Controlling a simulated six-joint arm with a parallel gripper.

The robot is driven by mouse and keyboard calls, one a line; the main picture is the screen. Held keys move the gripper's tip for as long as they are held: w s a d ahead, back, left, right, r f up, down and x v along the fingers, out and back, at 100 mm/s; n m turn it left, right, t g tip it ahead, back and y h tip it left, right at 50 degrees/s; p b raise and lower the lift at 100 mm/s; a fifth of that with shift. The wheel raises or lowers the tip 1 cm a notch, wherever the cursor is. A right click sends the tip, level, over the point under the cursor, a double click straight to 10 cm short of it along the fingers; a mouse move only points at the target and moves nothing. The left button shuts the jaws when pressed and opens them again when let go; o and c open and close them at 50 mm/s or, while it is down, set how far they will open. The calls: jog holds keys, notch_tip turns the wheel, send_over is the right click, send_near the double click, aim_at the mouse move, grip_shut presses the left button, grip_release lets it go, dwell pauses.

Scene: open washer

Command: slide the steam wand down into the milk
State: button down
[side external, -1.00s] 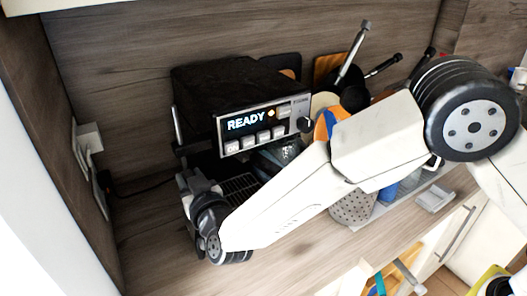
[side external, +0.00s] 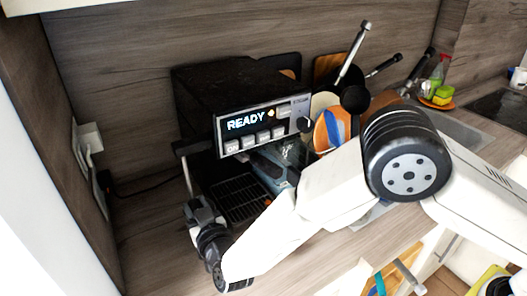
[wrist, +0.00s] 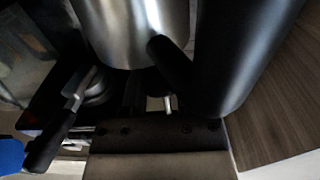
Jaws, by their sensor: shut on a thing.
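The coffee machine's steam wand (side external: 188,174) is a thin grey rod at the machine's left side, in the side view, below a short horizontal arm. The exact grip is too small to make out. In the wrist view, a shiny steel vessel (wrist: 130,28), probably the milk jug, stands close ahead, with a large dark cylinder (wrist: 250,45) to its right. The milk and the wand's tip are hidden.
The black coffee machine (side external: 235,90) shows READY. Its drip grate (side external: 238,197) lies right of my gripper. A portafilter (wrist: 65,120) shows at left in the wrist view. Pans and utensils (side external: 350,75) stand behind. Bare counter (side external: 150,235) lies at left.

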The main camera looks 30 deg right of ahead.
jog(key=shift+f, duration=0.3)
jog(key=shift+c, duration=1.8)
grip_release()
jog(key=shift+r, duration=0.1)
jog(key=s, duration=0.8)
jog(key=shift+w, duration=0.1)
jog(key=w+d+r+m+g+h, duration=0.15)
jog(key=d+m+g, duration=0.55)
jog(key=d, duration=1)
jog(key=s+d+n+g+y, duration=0.1)
jog(key=s+d+n+g, duration=0.6)
jog(key=s+d, duration=0.8)
jog(key=d+g, duration=0.1)
jog(key=d, duration=0.1)
jog(key=shift+s+d, duration=0.3)
jog(key=shift+s, duration=0.1)
